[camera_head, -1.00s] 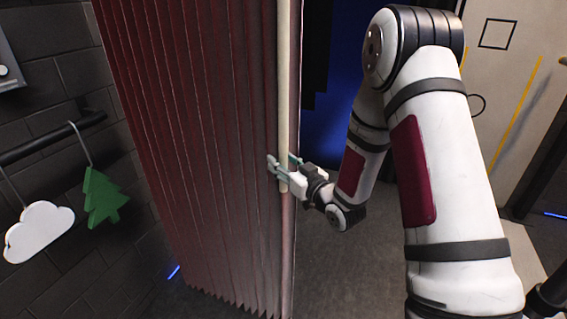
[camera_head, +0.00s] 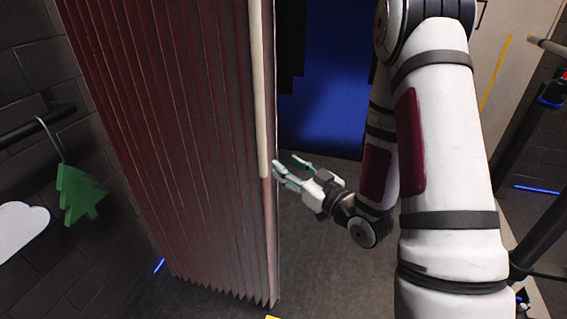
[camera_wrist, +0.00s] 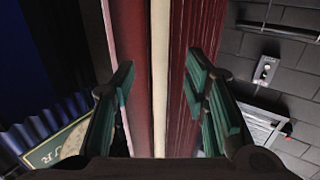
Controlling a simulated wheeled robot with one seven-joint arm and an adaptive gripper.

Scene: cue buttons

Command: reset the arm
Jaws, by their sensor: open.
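My gripper (camera_head: 284,168) is open and empty, just to the right of the red pleated curtain's front edge in the head view. The curtain (camera_head: 165,140) hangs from top to floor, with a pale upright pole (camera_head: 258,90) along that edge. In the wrist view, my gripper (camera_wrist: 162,82) has its two green-padded fingers spread to either side of the pole (camera_wrist: 159,60), which lies ahead of them. The fingers do not appear to touch the pole. The curtain (camera_wrist: 192,35) shows on both sides of the pole there.
A green tree (camera_head: 78,195) and a white cloud (camera_head: 20,230) hang by the brick wall at the left. A blue curtain (camera_head: 325,100) is behind. The wrist view shows a wall switch (camera_wrist: 265,70) and a sign (camera_wrist: 60,145). Floor right of the curtain looks clear.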

